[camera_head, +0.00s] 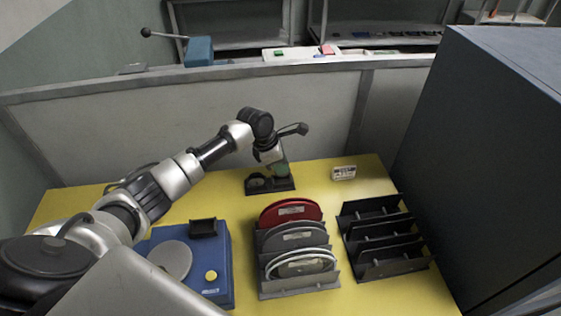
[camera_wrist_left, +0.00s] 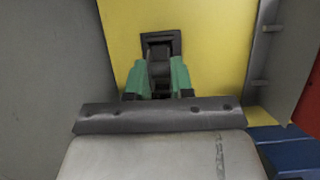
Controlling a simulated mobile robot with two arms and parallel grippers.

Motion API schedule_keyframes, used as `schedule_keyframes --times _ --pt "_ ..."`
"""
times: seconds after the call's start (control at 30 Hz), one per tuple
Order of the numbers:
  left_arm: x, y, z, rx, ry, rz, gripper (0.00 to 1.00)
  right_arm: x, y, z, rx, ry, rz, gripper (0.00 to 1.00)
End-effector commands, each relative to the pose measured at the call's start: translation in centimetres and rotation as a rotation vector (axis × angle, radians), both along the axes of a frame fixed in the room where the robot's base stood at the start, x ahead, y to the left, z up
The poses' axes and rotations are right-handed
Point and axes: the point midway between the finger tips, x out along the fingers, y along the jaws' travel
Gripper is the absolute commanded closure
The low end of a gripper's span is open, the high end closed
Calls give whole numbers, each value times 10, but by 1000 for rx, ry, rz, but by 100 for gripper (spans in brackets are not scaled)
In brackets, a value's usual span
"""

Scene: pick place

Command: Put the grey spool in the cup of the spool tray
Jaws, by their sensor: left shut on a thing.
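The dark spool tray (camera_head: 284,187) lies at the back of the yellow table, with a round cup-like shape on its left part. My left gripper (camera_head: 278,169) reaches down over the tray's right part. In the left wrist view its green-tipped fingers (camera_wrist_left: 159,78) are shut on a dark grey thing, which I take to be the grey spool (camera_wrist_left: 159,70). Beyond it, part of the tray shows as a dark square (camera_wrist_left: 176,42). In the head view the spool is mostly hidden by the gripper; whether it touches the tray I cannot tell. My right gripper is not in view.
A rack (camera_head: 300,291) holding red, grey and white discs stands in front of the tray. An empty dark rack (camera_head: 388,268) stands to its right. A blue device (camera_head: 217,270) sits at left. A small white sign (camera_head: 343,173) stands right of the tray. A grey panel (camera_head: 310,110) rises behind.

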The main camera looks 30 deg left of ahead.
Motion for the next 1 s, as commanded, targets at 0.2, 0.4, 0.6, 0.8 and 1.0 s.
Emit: schedule_keyframes --times 0.2,0.4,0.6,0.8,1.0 --pt "0 0 -7 -1 0 1 100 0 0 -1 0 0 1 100" --pt "0 -1 -13 -1 2 0 100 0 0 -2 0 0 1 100" --pt "0 -1 -18 -1 1 -1 100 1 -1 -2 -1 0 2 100" --pt "0 0 -17 -1 1 0 100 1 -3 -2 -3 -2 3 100" --pt "0 0 -19 -1 1 1 100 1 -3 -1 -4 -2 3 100"
